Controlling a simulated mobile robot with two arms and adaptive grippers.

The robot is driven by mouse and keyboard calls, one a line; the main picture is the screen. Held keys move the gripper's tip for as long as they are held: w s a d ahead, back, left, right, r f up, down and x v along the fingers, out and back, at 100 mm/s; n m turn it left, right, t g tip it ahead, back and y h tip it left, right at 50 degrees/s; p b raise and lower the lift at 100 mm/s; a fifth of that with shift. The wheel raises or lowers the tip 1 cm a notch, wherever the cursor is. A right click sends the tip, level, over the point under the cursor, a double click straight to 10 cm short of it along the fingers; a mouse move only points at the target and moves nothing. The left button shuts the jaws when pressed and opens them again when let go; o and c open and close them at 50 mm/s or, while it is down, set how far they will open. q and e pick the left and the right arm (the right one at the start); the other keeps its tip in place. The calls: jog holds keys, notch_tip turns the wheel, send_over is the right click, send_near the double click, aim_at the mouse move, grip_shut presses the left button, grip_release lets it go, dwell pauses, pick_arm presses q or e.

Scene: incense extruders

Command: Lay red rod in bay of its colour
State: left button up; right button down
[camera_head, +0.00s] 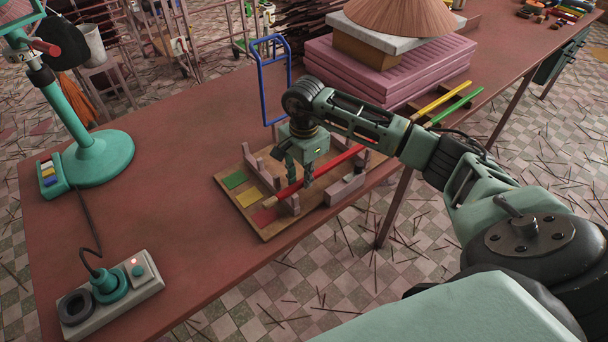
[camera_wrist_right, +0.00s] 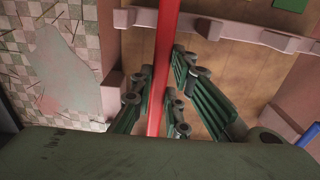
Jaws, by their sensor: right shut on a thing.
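A long red rod (camera_head: 337,160) is held over the wooden tray (camera_head: 285,229), lying slantwise along it. My right gripper (camera_head: 297,176) points down over the tray and is shut on the rod. In the right wrist view, the red rod (camera_wrist_right: 163,65) runs between the green fingers (camera_wrist_right: 160,108). The tray has notched pink-grey supports and three colour patches at its left end: green (camera_head: 234,180), yellow (camera_head: 247,197) and red (camera_head: 264,217). The rod's near end is by the red and yellow patches. Whether the rod touches the supports cannot be told. My left gripper is out of view.
A yellow rod (camera_head: 442,99) and a green rod (camera_head: 456,105) lie farther right, by stacked pink boards (camera_head: 385,66). A blue frame (camera_head: 262,90) stands behind the tray. A teal lamp stand (camera_head: 95,157) and a power strip (camera_head: 118,300) are at left; the table between is clear.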

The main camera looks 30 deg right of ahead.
jog(key=shift+f, duration=0.35)
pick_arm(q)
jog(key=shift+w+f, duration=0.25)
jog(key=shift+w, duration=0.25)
pick_arm(e)
jog(key=c, duration=1.7)
grip_release()
jog(key=shift+r, duration=0.1)
